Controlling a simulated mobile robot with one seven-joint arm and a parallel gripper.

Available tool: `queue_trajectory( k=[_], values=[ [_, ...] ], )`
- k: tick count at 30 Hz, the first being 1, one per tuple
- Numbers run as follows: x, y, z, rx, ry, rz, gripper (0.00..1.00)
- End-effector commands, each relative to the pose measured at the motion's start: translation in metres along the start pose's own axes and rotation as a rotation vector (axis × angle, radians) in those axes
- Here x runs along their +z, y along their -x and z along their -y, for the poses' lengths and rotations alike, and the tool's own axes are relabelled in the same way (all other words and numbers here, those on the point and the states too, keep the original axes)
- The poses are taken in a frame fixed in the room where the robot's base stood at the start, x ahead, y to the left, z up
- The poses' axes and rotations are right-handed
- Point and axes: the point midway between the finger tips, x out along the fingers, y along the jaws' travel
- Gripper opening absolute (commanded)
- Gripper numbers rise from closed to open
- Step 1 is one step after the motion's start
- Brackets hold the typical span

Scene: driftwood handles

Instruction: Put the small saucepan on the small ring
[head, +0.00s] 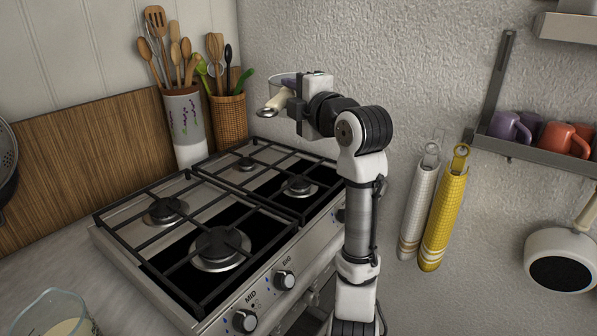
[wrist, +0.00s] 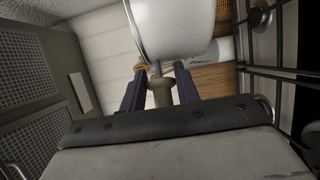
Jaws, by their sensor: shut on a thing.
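The gripper is raised above the far right part of the hob, near the wall. The smallest-looking ring (head: 246,164) is at the back of the hob, bare, below and left of the gripper.
Other bare rings are the large front one (head: 220,249), one at left (head: 165,210) and one at right (head: 300,187). Black grates (head: 190,178) cover the hob. A utensil crock (head: 185,125) and wicker holder (head: 229,120) stand behind. A glass jug (head: 58,316) is at front left.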

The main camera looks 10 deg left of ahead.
Motion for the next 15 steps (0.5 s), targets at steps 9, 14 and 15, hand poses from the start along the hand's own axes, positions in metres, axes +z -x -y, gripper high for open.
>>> queue_trajectory(
  k=[9, 14, 15],
  values=[
    [-0.001, 0.0, 0.067, 0.0, -0.003, -0.001, 0.0],
    [-0.001, 0.0, 0.1, 0.0, -0.003, -0.001, 0.0],
    [-0.001, 0.0, 0.107, 0.001, -0.003, -0.001, 0.0]
  ],
)
